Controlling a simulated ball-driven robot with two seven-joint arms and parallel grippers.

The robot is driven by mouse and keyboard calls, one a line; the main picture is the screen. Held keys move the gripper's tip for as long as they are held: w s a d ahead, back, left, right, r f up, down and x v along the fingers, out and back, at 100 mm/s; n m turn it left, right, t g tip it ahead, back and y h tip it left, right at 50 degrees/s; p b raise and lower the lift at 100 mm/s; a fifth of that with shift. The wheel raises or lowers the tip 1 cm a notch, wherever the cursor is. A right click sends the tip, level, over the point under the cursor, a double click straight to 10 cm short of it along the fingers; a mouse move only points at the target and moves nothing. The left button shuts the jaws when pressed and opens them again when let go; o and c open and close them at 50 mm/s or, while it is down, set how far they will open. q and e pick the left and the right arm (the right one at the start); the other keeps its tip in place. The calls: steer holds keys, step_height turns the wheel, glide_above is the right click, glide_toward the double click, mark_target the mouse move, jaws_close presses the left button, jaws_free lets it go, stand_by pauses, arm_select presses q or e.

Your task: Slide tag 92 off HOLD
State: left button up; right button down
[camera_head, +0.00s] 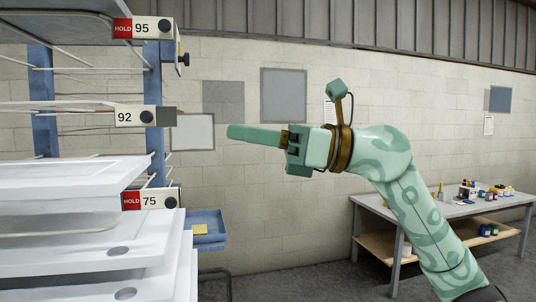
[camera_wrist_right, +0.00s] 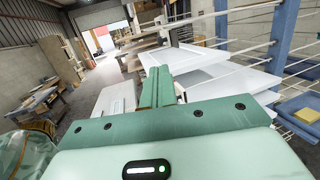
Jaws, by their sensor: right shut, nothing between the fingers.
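Tag 92 (camera_head: 130,117) is on the blue rack post at the left of the head view. It shows a white plate with the number 92 and a dark round knob, with a grey part sticking out at its right end. No red HOLD field shows on it. My right gripper (camera_head: 233,132) is shut and empty, pointing left, to the right of tag 92 with a clear gap between them. Its closed fingers also show in the wrist view (camera_wrist_right: 160,76). My left gripper is not in view.
Tag 95 (camera_head: 142,28) above and tag 75 (camera_head: 149,200) below both show red HOLD fields. White panels (camera_head: 70,177) lie on the rack's levels. A blue tray (camera_head: 207,226) stands beside the rack. A workbench (camera_head: 440,208) is at the right wall.

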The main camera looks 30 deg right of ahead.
steer(key=v, duration=0.2)
steer(key=shift+s+d+b, duration=0.25)
steer(key=shift+s+b, duration=0.05)
steer(key=shift+s+d+r, duration=0.1)
